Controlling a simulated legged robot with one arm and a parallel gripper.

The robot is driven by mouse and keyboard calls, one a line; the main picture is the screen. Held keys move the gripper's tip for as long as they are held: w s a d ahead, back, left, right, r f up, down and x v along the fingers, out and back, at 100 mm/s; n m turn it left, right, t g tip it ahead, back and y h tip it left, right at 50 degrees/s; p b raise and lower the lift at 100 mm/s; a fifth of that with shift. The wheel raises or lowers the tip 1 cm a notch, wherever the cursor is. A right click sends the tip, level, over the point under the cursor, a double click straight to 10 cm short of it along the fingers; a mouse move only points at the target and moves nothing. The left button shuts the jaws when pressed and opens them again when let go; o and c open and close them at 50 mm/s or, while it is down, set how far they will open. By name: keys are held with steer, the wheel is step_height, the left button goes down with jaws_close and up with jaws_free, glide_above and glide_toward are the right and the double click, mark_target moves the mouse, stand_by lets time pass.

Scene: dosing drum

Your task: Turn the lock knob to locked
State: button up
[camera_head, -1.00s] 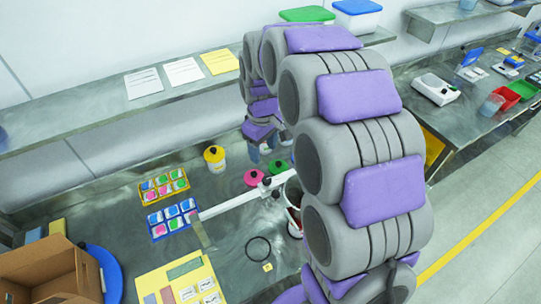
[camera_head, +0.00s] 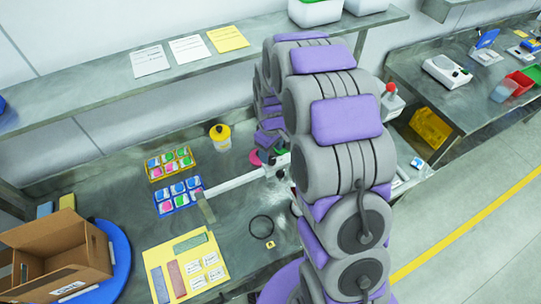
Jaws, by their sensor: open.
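My grey and purple segmented arm fills the middle of the head view and hides much of the bench behind it. My gripper is not visible; the end of the arm is behind its own segments. A white bar (camera_head: 236,183) lies across the bench and runs up to the arm. Small dark knob-like parts (camera_head: 272,161) show at its right end, beside a pink disc (camera_head: 255,158) and a green part partly covered by the arm. I cannot tell which part is the lock knob or how it is turned. The dosing drum is not clearly visible.
A yellow-lidded jar (camera_head: 220,137), a yellow tray (camera_head: 170,164) and a blue tray (camera_head: 178,195) of coloured pieces stand left of the arm. A cardboard box (camera_head: 60,250) is at left. A red-topped device (camera_head: 391,90) stands right.

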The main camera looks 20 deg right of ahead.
mark_target(271, 159)
steer(key=shift+d+f, duration=0.15)
steer(key=shift+f, duration=1.7)
steer(key=shift+a, duration=0.2)
steer(key=shift+c, duration=0.2)
steer(key=shift+d, duration=0.1)
steer(key=c, duration=1)
